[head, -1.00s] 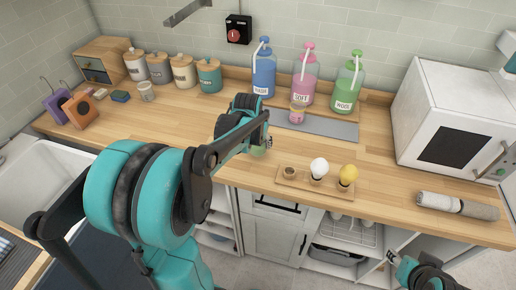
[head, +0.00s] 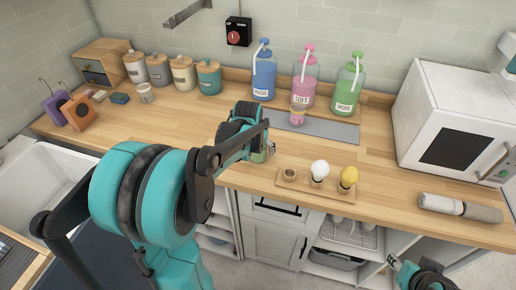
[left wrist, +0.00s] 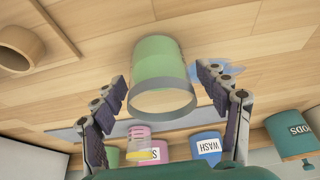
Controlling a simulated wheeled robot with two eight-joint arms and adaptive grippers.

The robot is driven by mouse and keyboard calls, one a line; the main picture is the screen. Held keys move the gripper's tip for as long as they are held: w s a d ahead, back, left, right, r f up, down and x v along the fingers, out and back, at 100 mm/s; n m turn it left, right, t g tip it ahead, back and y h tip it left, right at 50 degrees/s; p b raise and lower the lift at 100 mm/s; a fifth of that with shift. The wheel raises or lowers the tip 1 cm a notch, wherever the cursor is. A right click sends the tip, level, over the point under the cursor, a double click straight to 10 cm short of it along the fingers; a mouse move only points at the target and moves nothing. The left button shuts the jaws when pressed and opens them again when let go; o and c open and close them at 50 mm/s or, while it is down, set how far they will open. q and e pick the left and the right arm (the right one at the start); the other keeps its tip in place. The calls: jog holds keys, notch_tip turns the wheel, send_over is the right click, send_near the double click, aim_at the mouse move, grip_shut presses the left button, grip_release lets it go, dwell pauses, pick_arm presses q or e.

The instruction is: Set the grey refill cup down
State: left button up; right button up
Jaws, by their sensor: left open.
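The grey-rimmed refill cup, showing green below its rim, stands upright on the wooden counter in the left wrist view (left wrist: 160,70). In the head view the cup (head: 259,156) shows only partly behind my left gripper (head: 270,149). My left gripper is open, its two fingers (left wrist: 168,100) on either side of the cup with gaps between them and its wall. My right gripper (head: 391,262) is low at the right in the head view, away from the counter; its fingers are too small to read.
A wooden tray (head: 275,183) with a small cup, a white bulb-shaped item and a yellow one lies to the right. A blue patch (left wrist: 228,69) lies beside the cup. A pink cup (head: 297,116) and pump bottles stand behind. The counter's front edge is close.

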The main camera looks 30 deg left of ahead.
pick_arm(q)
jog(key=p+v, duration=0.4)
jog(key=v, duration=0.8)
jog(key=s+d+f+m+t+h, duration=0.1)
jog(key=s+d+f+m+t, duration=0.1)
jog(key=s+d, duration=1.2)
jog(key=shift+s+m+t, duration=0.25)
jog(key=shift+m+t, duration=0.15)
jog(key=shift+d, duration=0.15)
jog(key=shift+f+b, duration=0.3)
jog(key=shift+f, duration=0.05)
